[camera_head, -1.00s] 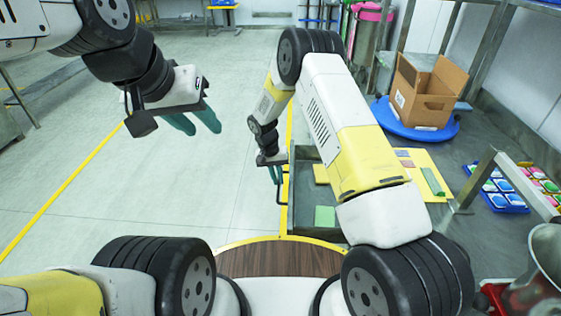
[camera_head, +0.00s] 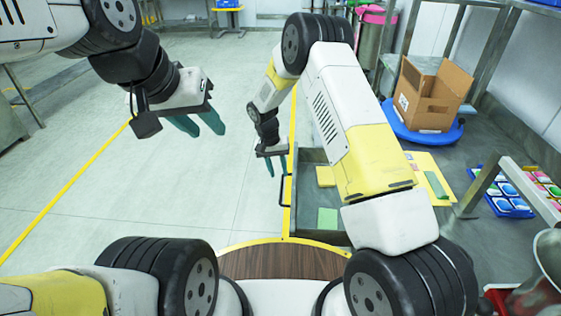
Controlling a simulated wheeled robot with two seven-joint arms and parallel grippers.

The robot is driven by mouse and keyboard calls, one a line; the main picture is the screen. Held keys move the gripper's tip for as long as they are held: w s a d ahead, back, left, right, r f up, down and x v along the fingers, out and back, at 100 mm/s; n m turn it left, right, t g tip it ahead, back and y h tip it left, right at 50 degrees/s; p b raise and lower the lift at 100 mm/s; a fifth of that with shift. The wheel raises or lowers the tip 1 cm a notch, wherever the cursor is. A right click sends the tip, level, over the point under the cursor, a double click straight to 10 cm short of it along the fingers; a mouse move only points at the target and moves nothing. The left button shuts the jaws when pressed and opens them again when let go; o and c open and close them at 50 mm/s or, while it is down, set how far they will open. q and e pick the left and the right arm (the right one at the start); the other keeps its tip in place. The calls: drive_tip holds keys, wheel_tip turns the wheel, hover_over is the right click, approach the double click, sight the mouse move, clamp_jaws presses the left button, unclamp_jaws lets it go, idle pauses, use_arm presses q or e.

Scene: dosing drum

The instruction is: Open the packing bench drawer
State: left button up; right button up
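The packing bench drawer (camera_head: 308,233) stands pulled out from the grey bench, its inside visible from above. Its dark bar handle (camera_head: 281,191) is on the left-facing front. My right gripper (camera_head: 277,173) is open and empty, with its teal fingers pointing down just beyond the handle's far end. The fingertips are close to the handle; whether they touch it I cannot tell. My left gripper (camera_head: 208,133) is open and empty, held over the floor well left of the drawer. My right arm hides part of the drawer and bench.
Inside the drawer lie a yellow item (camera_head: 326,176) and a green item (camera_head: 327,218). On the bench are a cardboard box (camera_head: 430,95) on a blue round base (camera_head: 400,124) and a blue tray (camera_head: 512,208) of coloured pieces. The floor left of the drawer is clear.

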drive_tip(key=shift+a+r, duration=0.15)
drive_tip(key=shift+r, duration=0.55)
drive_tip(key=shift+a+r, duration=0.1)
drive_tip(key=shift+r, duration=0.55)
drive_tip(key=s+d+r+t+y, duration=0.1)
drive_tip(key=s+d+r, duration=0.2)
drive_tip(key=r, duration=0.5)
drive_tip(key=s+d+r+t+y, duration=0.1)
drive_tip(key=s+d+r, duration=0.25)
drive_tip(key=r, duration=0.55)
drive_tip(key=s+d+r+y, duration=0.1)
drive_tip(key=s+d+r, duration=0.15)
drive_tip(key=r, duration=0.55)
drive_tip(key=s+d+r+t, duration=0.2)
drive_tip(key=s+d+r, duration=0.1)
drive_tip(key=s, duration=0.7)
drive_tip(key=s+d+r+n+t+y, duration=0.1)
drive_tip(key=s+d+r, duration=0.3)
drive_tip(key=s, duration=0.7)
wheel_tip(320, 180, up, 2)
drive_tip(key=shift+d+r+t, duration=0.15)
drive_tip(key=shift+d+t, duration=0.1)
drive_tip(key=shift+t, duration=0.45)
